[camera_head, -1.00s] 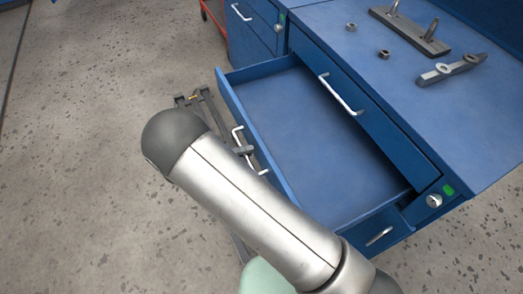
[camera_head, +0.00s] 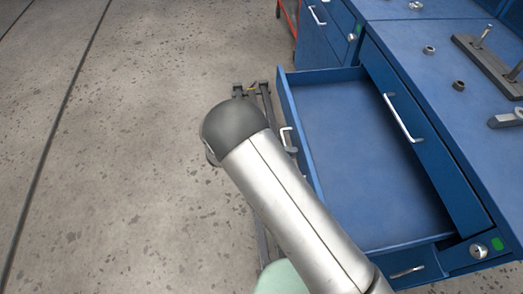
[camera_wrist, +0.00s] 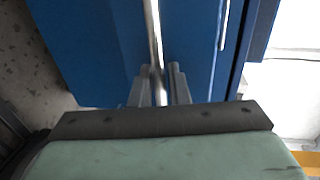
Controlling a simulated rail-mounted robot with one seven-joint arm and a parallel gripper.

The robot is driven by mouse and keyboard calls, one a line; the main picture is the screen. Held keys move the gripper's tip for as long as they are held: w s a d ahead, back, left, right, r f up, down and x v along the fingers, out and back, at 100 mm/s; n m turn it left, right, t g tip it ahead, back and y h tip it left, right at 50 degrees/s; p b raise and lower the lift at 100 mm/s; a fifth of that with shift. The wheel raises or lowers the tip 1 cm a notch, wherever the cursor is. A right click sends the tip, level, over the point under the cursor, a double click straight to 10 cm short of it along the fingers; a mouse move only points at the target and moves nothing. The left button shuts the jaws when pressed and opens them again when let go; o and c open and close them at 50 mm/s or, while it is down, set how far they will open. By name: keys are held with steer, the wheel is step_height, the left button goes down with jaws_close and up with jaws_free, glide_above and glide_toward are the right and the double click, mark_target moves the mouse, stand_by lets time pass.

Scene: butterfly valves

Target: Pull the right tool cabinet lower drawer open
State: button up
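The right tool cabinet's lower drawer (camera_head: 375,165) stands well out from the blue cabinet, its empty inside showing. Its silver handle (camera_head: 287,138) is on the left-facing front, partly hidden behind my arm. In the wrist view the handle (camera_wrist: 155,40) runs as an upright bar between the two fingers of my gripper (camera_wrist: 160,88). The fingers sit close on both sides of the bar and look shut on it. In the head view my arm covers the fingers.
The upper drawer, with its silver handle (camera_head: 402,117), is shut above the open one. A worktop (camera_head: 425,85) carries small metal parts. Another blue cabinet (camera_head: 325,40) stands at the back. The grey floor (camera_head: 120,150) at left is clear.

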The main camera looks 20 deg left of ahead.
steer(key=v, duration=1.7)
steer(key=shift+a+b, duration=0.15)
steer(key=shift+b, duration=0.2)
steer(key=shift+s, duration=0.1)
steer(key=w+d+r+m+g+y+p, duration=0.2)
steer(key=w+d+r+m+g, duration=0.25)
steer(key=d+r+m, duration=0.6)
steer(key=w+d+r+m+g+y+p, duration=0.25)
steer(key=d+r+m+g, duration=0.35)
steer(key=d, duration=0.7)
steer(key=s+d+r+m+y+p, duration=0.1)
steer(key=s+d+r+m+y, duration=0.1)
steer(key=d+m, duration=0.4)
steer(key=s+d+r+m+t+y+p, duration=0.1)
steer(key=s+d+r+m+y+p, duration=0.1)
steer(key=s+d+m, duration=0.4)
steer(key=s+d+r+m+t+y+p, duration=0.1)
steer(key=s+d+r+m+y, duration=0.3)
steer(key=m, duration=1)
steer(key=s+d+p, duration=0.1)
steer(key=s+d, duration=0.1)
steer(key=d, duration=0.1)
steer(key=shift+r+y, duration=0.15)
steer(key=shift+y, duration=0.2)
